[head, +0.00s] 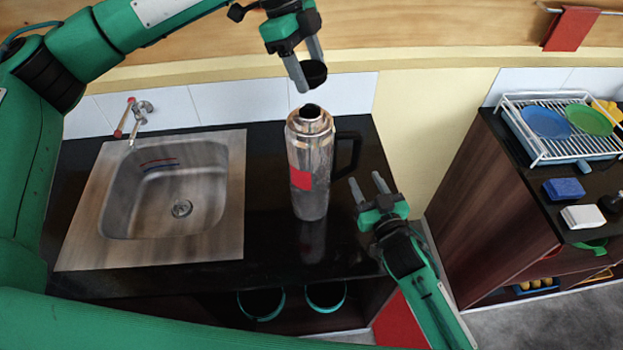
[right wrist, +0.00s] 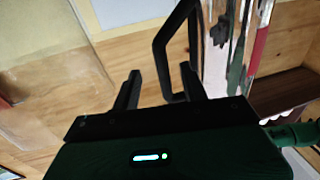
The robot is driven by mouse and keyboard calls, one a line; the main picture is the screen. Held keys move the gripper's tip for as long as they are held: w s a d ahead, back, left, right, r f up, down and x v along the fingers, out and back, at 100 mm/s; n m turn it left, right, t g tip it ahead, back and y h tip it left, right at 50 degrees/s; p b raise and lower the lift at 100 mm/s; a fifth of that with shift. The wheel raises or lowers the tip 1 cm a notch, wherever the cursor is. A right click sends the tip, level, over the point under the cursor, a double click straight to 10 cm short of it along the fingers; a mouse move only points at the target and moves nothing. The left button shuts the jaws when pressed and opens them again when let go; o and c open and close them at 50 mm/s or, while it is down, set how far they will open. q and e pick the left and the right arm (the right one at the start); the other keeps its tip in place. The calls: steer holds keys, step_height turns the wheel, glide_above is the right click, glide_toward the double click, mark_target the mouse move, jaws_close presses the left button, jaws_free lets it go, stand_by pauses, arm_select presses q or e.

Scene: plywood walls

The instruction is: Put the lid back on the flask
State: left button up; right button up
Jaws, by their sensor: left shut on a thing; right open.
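The flask (head: 311,165) stands upright on the black counter, a metal body with a red patch and a black handle on its right side. Its mouth is open and dark at the top. My left gripper (head: 308,78) is shut on the black lid (head: 314,73) and holds it above the flask's mouth, with a gap between them. My right gripper (head: 371,189) is open and empty, to the right of the flask and below its handle. In the right wrist view the black handle (right wrist: 161,45) and the flask's side (right wrist: 217,50) show just beyond the open fingers (right wrist: 160,88).
A steel sink (head: 170,190) with a tap (head: 141,110) is set in the counter (head: 270,235) left of the flask. A dish rack (head: 560,150) with plates stands on the separate right-hand counter. Two teal-rimmed round things sit on the shelf below.

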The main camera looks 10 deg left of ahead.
mark_target(356, 165)
steer(key=shift+x, duration=2.6)
jaws_close()
